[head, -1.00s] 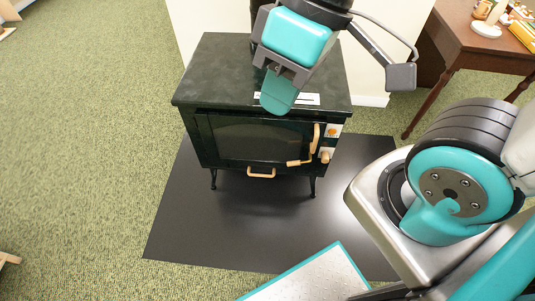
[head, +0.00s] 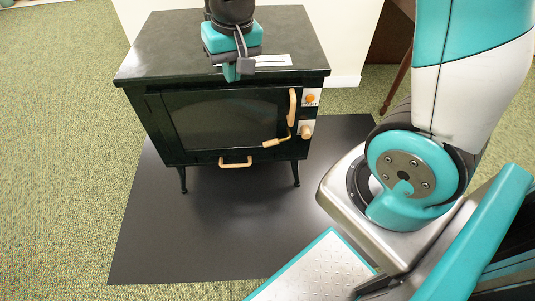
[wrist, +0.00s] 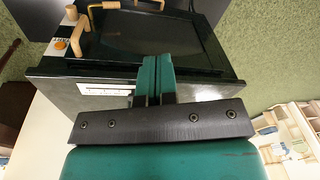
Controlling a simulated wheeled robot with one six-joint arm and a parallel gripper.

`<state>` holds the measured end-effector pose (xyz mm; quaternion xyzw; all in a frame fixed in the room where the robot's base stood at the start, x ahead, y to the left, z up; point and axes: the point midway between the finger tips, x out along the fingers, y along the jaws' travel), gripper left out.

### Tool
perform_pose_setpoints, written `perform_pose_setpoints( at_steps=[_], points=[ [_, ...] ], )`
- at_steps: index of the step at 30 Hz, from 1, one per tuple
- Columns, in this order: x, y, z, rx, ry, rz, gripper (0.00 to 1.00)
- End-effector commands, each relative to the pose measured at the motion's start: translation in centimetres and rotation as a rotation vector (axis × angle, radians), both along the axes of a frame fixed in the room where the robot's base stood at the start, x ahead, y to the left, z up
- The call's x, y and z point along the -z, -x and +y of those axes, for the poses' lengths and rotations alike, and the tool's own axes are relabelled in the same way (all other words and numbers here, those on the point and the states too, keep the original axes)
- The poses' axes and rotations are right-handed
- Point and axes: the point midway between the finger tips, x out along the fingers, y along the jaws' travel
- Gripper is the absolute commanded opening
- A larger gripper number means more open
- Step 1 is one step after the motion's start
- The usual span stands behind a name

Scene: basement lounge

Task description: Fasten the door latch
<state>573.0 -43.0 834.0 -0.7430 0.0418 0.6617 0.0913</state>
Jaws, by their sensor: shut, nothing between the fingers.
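The door (head: 225,118) of a black stove has a dark glass pane and looks flush with the stove's front. A pale wooden latch lever (head: 277,141) sits at its lower right, pointing left and slightly down. An upright wooden handle (head: 292,107) stands on the door's right edge. My gripper (head: 238,72) is over the front of the stove top, pointing down, above and left of the latch. In the wrist view its teal fingers (wrist: 156,62) are together and empty, with the latch lever (wrist: 103,6) at the upper left.
A wooden knob (head: 306,131) and an orange button (head: 310,98) are right of the door. A wooden pull (head: 235,162) is below it. A pale strip (head: 272,61) lies on the stove top. The dark floor mat (head: 220,235) in front is clear.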

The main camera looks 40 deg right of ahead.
Motion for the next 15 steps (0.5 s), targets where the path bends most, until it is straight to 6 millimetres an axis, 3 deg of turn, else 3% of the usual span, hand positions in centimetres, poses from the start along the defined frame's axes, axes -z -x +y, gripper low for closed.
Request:
perform_pose_setpoints(
  at_steps=[1, 6, 10, 15],
  points=[
    [6.0, -1.4, -1.7, 0.084, 0.032, 0.009, 0.0],
    [15.3, -4.8, -7.0, 0.319, 0.135, -0.002, 0.0],
    [19.7, -6.1, -9.7, 0.433, 0.192, -0.009, 0.0],
    [21.9, -6.7, -11.3, 0.498, 0.228, -0.019, 0.0]
  ],
)
